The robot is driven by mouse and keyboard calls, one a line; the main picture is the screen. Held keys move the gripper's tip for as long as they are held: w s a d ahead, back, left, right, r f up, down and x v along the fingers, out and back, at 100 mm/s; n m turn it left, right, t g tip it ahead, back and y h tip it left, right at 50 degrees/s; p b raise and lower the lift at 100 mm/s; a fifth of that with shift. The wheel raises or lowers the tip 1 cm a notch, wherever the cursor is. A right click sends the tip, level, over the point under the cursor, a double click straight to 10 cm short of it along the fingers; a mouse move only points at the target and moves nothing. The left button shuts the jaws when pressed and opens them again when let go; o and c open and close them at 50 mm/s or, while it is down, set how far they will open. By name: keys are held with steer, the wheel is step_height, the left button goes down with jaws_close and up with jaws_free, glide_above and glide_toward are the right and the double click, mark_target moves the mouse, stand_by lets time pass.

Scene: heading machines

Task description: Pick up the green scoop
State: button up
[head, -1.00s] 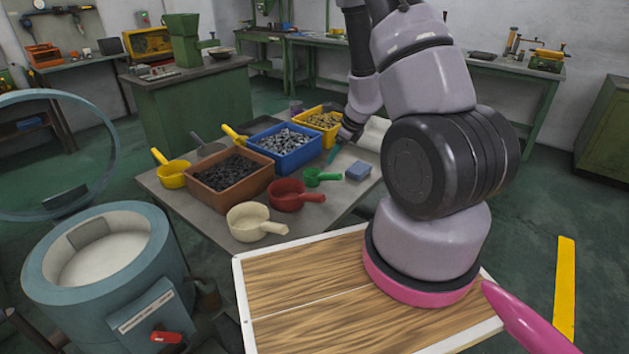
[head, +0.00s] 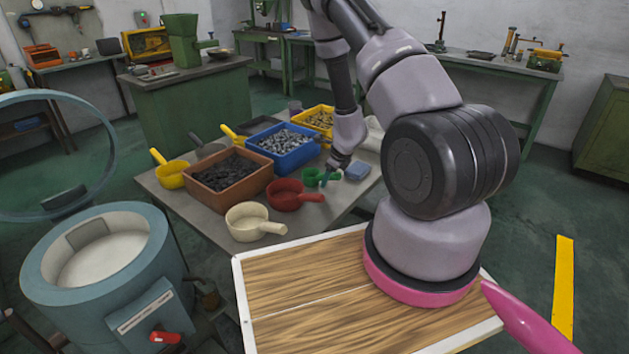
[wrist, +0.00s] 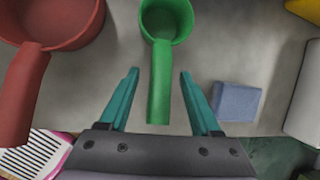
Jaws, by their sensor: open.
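The green scoop (head: 312,177) sits on the grey table, to the right of the red scoop (head: 290,194). In the wrist view the green scoop (wrist: 161,75) has its bowl at the top and its handle pointing down toward my gripper. My gripper (wrist: 158,78) is open, with one teal finger on each side of the handle. The handle's end lies between the fingers, with a gap on both sides. In the head view my gripper (head: 328,176) is at the scoop's handle. Its fingers are small and partly hidden there.
A blue-grey block (wrist: 237,101) lies right of the right finger; the red scoop (wrist: 50,40) is to the left. Crates of parts, brown (head: 228,190), blue (head: 290,160) and yellow (head: 325,108), stand behind. A cream scoop (head: 245,222) is at the table's front.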

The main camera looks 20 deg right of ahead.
steer(key=shift+w+f, duration=0.15)
steer(key=shift+f, duration=0.05)
jaws_close()
steer(key=shift+r, duration=0.15)
step_height(320, 180, up, 10)
steer(key=shift+f, duration=0.15)
stand_by(0.4)
